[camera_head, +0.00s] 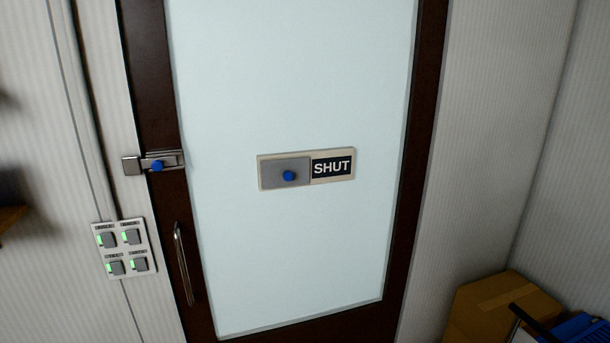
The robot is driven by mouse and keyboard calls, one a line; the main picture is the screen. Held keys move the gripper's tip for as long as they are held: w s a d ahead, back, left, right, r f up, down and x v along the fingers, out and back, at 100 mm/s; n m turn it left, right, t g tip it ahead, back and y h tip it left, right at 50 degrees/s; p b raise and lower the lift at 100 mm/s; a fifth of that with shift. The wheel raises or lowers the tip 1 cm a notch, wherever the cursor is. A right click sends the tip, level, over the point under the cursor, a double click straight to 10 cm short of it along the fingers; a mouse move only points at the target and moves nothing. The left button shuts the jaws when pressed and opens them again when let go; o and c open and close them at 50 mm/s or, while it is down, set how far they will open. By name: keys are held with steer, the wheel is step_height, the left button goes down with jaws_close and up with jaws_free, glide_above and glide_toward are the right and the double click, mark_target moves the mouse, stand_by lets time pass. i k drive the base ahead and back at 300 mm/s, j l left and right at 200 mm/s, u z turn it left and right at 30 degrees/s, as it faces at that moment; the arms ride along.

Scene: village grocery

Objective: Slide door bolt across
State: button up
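The door bolt (162,161) is a metal slide with a blue knob (157,166), mounted on the dark left stile of the door. A metal keeper (131,165) sits just left of it on the frame. The knob stands near the left part of the bolt plate. Whether the bolt's tip is inside the keeper is too small to tell. The door (290,80) has a pale glass panel and looks closed. My gripper is not in view.
A sliding sign (333,167) on the glass reads SHUT and has its own blue knob (289,175). A vertical metal handle (183,264) is below the bolt. A switch panel (124,250) is on the left wall. A cardboard box (490,307) and blue items (582,329) are at lower right.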

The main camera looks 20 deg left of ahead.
mark_target(158, 164)
steer(key=j+u, duration=0.1)
steer(key=u, duration=1.5)
